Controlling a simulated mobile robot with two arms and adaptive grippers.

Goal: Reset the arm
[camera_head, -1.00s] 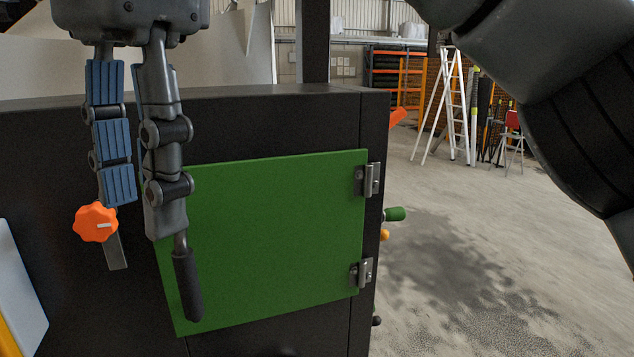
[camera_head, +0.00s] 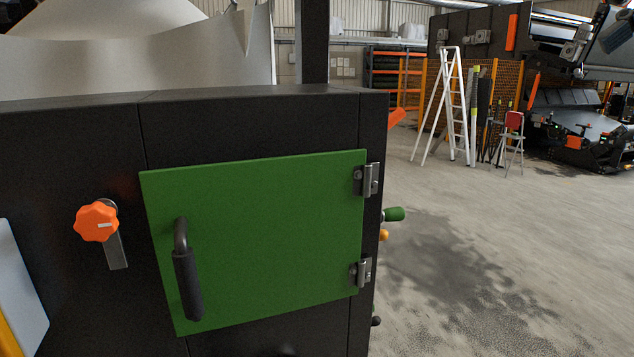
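A green door (camera_head: 275,240) sits on the side of the black machine (camera_head: 60,160) and looks shut. Its dark handle (camera_head: 187,285) is at the door's left edge, with nothing on it. Two metal hinges, an upper one (camera_head: 371,180) and a lower one (camera_head: 362,272), are on its right edge. An orange knob (camera_head: 96,222) with a grey metal tab below it is on the panel left of the door. Neither of my grippers can be made out in the head view.
Open concrete floor (camera_head: 480,270) lies right of the machine. A green-tipped knob (camera_head: 395,214) and an orange lever (camera_head: 397,117) stick out from its right side.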

